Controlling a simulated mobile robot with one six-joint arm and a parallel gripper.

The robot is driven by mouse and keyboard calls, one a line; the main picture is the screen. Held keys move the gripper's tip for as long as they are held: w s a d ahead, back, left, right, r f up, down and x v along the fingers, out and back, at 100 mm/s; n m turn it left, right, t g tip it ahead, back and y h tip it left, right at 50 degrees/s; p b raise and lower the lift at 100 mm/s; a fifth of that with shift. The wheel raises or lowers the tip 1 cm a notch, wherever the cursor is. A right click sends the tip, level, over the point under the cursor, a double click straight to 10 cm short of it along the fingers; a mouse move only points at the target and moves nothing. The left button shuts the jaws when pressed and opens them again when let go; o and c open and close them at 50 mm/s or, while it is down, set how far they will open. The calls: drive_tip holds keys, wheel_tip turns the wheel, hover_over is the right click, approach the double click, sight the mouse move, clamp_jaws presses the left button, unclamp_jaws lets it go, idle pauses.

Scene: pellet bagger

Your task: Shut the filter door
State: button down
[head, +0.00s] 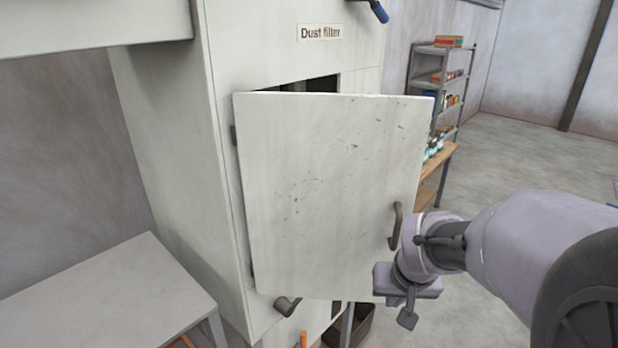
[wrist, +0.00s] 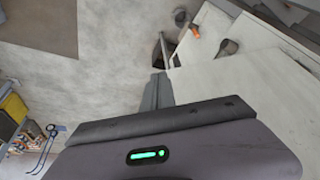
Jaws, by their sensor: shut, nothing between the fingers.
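The filter door (head: 330,190) is a pale, scuffed panel hinged at its left side on the dust filter cabinet (head: 165,150). It stands partly open, swung out towards me, with a dark gap of the opening (head: 315,85) showing above its top edge. A dark handle (head: 396,226) is near its free right edge. My gripper (head: 408,318) is shut and empty, by the door's lower right corner. In the wrist view, the shut fingers (wrist: 157,92) lie beside the edge of a pale panel, seemingly the door (wrist: 235,95). I cannot tell whether they touch it.
A grey table (head: 110,295) stands at the left. Behind the door at the right are a wooden bench (head: 436,160) and a shelf rack (head: 440,75). A dark bin (head: 360,325) is on the floor below.

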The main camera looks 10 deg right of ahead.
drive_tip(key=w+d+f+p, duration=0.1)
drive_tip(key=w+d+f, duration=0.1)
drive_tip(key=w+f, duration=0.5)
drive_tip(key=shift+w+d+f, duration=0.2)
drive_tip(key=shift+d+f, duration=0.15)
drive_tip(key=shift+f, duration=0.55)
